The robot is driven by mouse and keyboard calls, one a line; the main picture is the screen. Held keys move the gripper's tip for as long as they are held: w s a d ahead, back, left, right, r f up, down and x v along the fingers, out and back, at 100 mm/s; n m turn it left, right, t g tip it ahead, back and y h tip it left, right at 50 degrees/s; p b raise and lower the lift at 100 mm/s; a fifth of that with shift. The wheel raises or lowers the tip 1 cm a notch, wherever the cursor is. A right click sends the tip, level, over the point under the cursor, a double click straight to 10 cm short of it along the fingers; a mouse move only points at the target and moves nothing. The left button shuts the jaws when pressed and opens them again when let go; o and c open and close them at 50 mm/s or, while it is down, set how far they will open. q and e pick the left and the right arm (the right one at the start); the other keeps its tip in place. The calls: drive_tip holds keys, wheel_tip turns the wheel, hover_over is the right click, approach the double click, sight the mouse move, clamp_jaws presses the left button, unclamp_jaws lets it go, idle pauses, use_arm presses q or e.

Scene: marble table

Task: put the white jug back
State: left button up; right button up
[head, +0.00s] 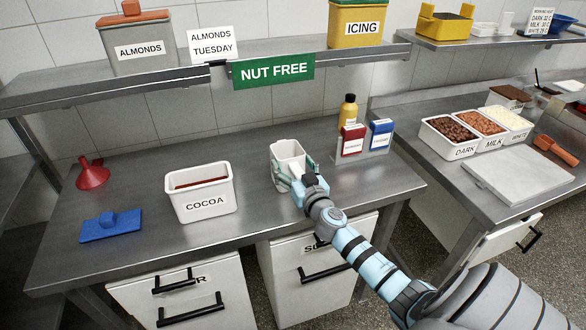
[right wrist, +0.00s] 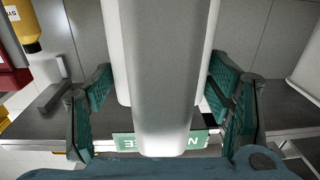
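The white jug (head: 288,153) is upright over the middle of the steel table in the head view; I cannot tell whether its base touches the top. My right gripper (head: 297,178) is at its near side, one finger to each side. In the right wrist view the jug's handle (right wrist: 165,75) fills the middle between the fingers of my right gripper (right wrist: 160,100). The fingers are spread, with gaps between the pads and the handle; the tips come close to the jug's body. My left gripper is not in view.
A cocoa bin (head: 200,192), a blue block-like tool (head: 110,226) and a red funnel (head: 92,174) stand left of the jug. A yellow bottle (head: 347,111) and a rack (head: 365,147) of red and blue packs stand right. A shelf with a green sign (head: 273,71) hangs behind.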

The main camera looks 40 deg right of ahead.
drive_tip(key=o, duration=0.3)
drive_tip(key=shift+w+d, duration=0.1)
drive_tip(key=shift+f, duration=0.2)
drive_tip(key=s, duration=0.1)
drive_tip(key=s+a+f+b, duration=0.1)
drive_tip(key=s, duration=0.1)
drive_tip(key=s+a+b, duration=0.1)
drive_tip(key=s, duration=0.1)
drive_tip(key=shift+s+f, duration=0.1)
drive_tip(key=shift+f, duration=0.2)
drive_tip(key=b+v, duration=0.1)
drive_tip(key=v, duration=0.8)
drive_tip(key=shift+r, duration=0.45)
